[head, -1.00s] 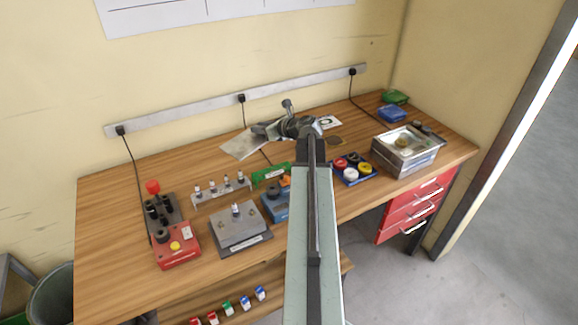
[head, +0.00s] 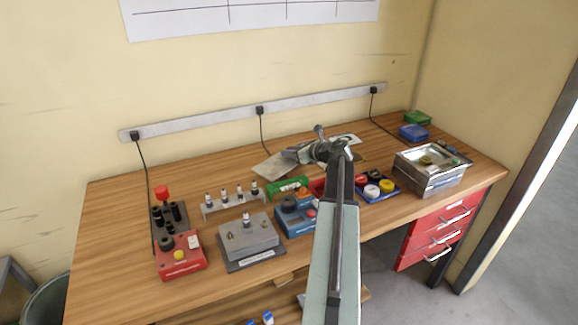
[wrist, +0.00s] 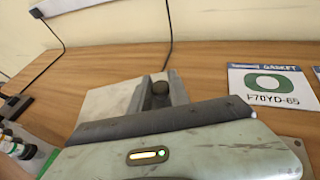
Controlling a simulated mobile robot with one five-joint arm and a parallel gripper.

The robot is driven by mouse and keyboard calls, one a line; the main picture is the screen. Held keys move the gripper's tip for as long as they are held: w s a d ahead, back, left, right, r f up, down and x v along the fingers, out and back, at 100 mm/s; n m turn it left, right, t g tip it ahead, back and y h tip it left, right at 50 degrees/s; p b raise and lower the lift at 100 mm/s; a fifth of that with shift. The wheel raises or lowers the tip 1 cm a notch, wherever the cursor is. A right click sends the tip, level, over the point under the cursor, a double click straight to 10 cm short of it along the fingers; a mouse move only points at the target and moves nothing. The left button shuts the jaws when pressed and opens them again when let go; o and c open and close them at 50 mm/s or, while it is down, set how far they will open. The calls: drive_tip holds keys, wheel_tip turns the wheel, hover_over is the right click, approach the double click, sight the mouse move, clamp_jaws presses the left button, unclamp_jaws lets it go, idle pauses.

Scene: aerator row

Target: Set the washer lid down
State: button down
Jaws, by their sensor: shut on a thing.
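The washer lid appears to be the flat, pale grey plate (wrist: 105,101) in the wrist view, with a dark round knob (wrist: 160,88) standing on it. My gripper (wrist: 159,92) is shut on that knob, one jaw on each side. In the head view the plate (head: 272,167) shows at the back middle of the bench, left of my gripper (head: 297,154). It looks level and low over the wood; I cannot tell whether it touches. My wrist hides its near part. The open steel washer (head: 428,183) stands at the right, with a brass-coloured part inside.
A gasket card (wrist: 268,84) lies right of the plate. A blue tray (head: 380,192) of coloured caps, a green box (head: 288,188), a blue fixture (head: 296,219), a grey fixture (head: 249,240) and a red control box (head: 181,258) stand nearer.

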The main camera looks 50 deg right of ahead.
sight(290, 159)
wheel_tip(290, 159, down, 4)
drive_tip(key=b, duration=0.3)
drive_tip(key=shift+r, duration=0.4)
drive_tip(key=shift+f, duration=0.15)
drive_tip(key=c, duration=1.2)
unclamp_jaws()
drive_tip(key=shift+c, duration=0.2)
